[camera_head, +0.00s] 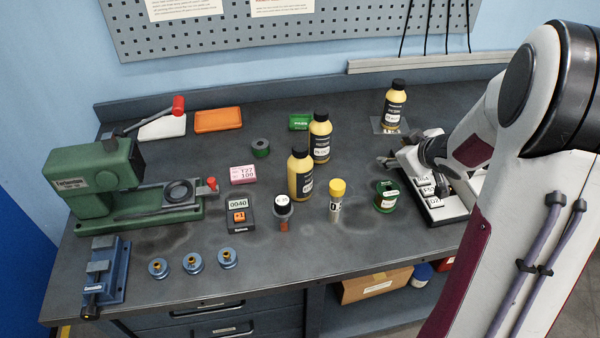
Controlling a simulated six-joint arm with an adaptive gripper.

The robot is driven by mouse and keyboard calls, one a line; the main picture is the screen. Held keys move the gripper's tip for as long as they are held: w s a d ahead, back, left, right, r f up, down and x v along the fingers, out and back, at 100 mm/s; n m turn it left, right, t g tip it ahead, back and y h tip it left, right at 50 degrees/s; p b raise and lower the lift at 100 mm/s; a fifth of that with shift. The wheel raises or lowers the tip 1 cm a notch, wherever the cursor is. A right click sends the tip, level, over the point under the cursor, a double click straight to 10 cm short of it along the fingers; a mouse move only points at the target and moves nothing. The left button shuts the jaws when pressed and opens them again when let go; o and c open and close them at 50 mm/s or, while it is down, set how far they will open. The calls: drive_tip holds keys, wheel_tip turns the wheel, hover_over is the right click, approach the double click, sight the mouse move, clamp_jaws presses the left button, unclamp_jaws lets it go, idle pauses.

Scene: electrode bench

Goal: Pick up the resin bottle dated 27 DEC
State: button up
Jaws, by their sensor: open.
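Three yellow resin bottles with black caps and dark labels stand upright. One bottle (300,180) is at the middle of the bench, a second bottle (320,145) is just behind it to the right, and a third bottle (394,106) stands alone at the back right on a pale square plate (376,123). Their small white tags are too small to read surely, so I cannot tell which is dated 27 DEC. My gripper (393,162) is open and empty, in front of the third bottle and apart from it, beside a white tray (405,153). My arm partly hides the tray.
A green press (95,180) and blue vise (103,270) stand left. A small scale (240,217), capped vials (284,210) (337,200), green spool (385,196) and pink block (243,174) lie around the bottles. A pegboard (200,30) is behind. The bench between the middle and back-right bottles is clear.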

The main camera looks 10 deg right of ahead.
drive_tip(key=w+a+n+y, duration=0.2)
drive_tip(key=a+y, duration=0.1)
drive_tip(key=a, duration=0.2)
drive_tip(key=n+g+y, duration=0.2)
drive_tip(key=n+y, duration=0.2)
drive_tip(key=y, duration=0.5)
approach(306, 155)
drive_tip(key=x, duration=0.4)
drive_tip(key=shift+s, duration=0.1)
drive_tip(key=shift+a, duration=0.1)
drive_tip(key=shift+x, duration=1.2)
